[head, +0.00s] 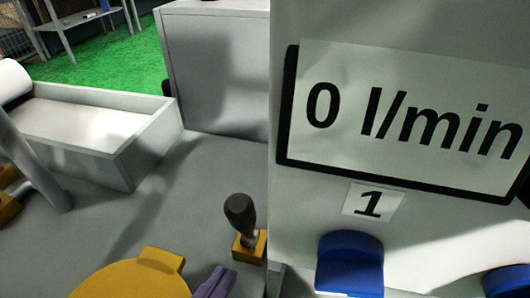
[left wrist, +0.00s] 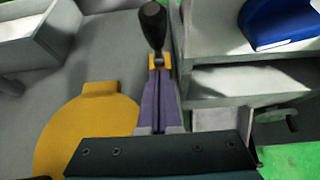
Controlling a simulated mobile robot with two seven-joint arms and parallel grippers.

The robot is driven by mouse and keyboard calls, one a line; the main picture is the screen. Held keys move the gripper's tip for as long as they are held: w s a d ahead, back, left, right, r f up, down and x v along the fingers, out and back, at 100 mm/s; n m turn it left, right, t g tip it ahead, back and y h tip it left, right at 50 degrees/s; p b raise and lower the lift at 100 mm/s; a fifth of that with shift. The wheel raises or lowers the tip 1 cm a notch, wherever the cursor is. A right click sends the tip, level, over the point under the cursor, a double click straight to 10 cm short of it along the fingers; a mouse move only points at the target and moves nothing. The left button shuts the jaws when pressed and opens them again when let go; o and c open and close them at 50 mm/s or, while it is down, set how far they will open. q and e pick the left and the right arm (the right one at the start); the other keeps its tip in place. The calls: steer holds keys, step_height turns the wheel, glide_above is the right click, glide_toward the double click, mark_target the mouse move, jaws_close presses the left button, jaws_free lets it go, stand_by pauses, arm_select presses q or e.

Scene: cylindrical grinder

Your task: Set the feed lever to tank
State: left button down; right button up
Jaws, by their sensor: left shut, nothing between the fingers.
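A lever with a black knob (head: 239,213) and a short metal rod stands on a small yellow base (head: 249,246), beside the white panel. The knob also shows at the top of the left wrist view (left wrist: 153,25), with the yellow base partly behind the fingertips. No "tank" marking is visible, so I cannot tell its setting. My left gripper (head: 222,273) is shut and empty, just in front of the lever. In the left wrist view its purple fingers (left wrist: 161,76) point at the lever's base; I cannot tell whether they touch it. My right gripper is not in view.
A white panel with a "0 l/min" display (head: 400,115) and a "1" label (head: 371,203) rises at the right, above a blue part (head: 349,265). A yellow round part (head: 130,282) lies left of my gripper. A grey open trough (head: 135,160) stands at the left.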

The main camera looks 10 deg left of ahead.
mark_target(237, 221)
arm_select(q)
steer(key=shift+w+d+r, duration=0.1)
steer(key=shift+w+r, duration=0.1)
steer(key=shift+w, duration=0.9)
steer(key=shift+w+r, duration=0.2)
steer(key=shift+w, duration=0.9)
steer(key=w+r+p, duration=0.2)
steer(key=p, duration=0.2)
steer(key=shift+w+p, duration=0.3)
steer(key=shift+p, duration=0.1)
steer(key=shift+f, duration=0.2)
